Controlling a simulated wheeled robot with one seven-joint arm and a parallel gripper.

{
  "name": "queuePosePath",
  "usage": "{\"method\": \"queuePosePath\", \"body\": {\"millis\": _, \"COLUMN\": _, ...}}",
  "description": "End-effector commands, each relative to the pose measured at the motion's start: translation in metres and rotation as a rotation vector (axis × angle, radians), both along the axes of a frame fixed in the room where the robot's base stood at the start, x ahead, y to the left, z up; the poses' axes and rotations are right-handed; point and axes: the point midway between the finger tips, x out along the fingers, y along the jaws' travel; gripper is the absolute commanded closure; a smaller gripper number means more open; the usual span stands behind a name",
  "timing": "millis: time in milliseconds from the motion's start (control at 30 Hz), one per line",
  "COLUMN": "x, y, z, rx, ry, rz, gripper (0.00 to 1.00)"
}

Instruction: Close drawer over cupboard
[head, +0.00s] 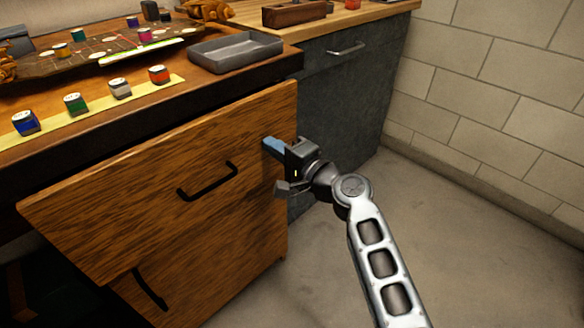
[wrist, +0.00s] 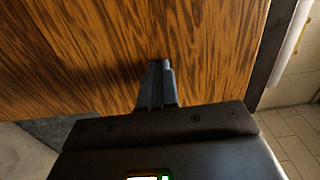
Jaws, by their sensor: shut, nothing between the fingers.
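The wooden drawer front (head: 130,190) with a black bar handle (head: 207,182) stands out from under the worktop, so the drawer is partly open. Below it is a wooden cupboard front (head: 235,265) with a slanting black handle (head: 150,288). My gripper (head: 272,146) is shut and empty, at the right end of the drawer front, to the right of the handle. In the wrist view, the closed fingertips (wrist: 160,65) point at the striped wood of the drawer front (wrist: 90,60). They are touching it or very close; I cannot tell which.
A grey tray (head: 235,52) and several small paint jars (head: 76,103) sit on the worktop above. A dark grey cabinet (head: 345,100) stands to the right of the drawer. The floor (head: 470,230) at the right is clear, up to a block wall (head: 500,80).

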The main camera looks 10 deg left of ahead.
Motion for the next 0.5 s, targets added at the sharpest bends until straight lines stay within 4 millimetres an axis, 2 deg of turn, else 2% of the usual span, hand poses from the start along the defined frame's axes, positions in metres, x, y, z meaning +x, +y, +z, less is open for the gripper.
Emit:
{"method": "queuePosePath", "body": {"millis": 200, "x": 0.017, "y": 0.023, "z": -0.003, "rx": 0.000, "ry": -0.002, "rz": 0.001, "gripper": 1.00}}
{"method": "queuePosePath", "body": {"millis": 500, "x": 0.028, "y": 0.036, "z": -0.001, "rx": 0.001, "ry": 0.001, "rz": 0.000, "gripper": 1.00}}
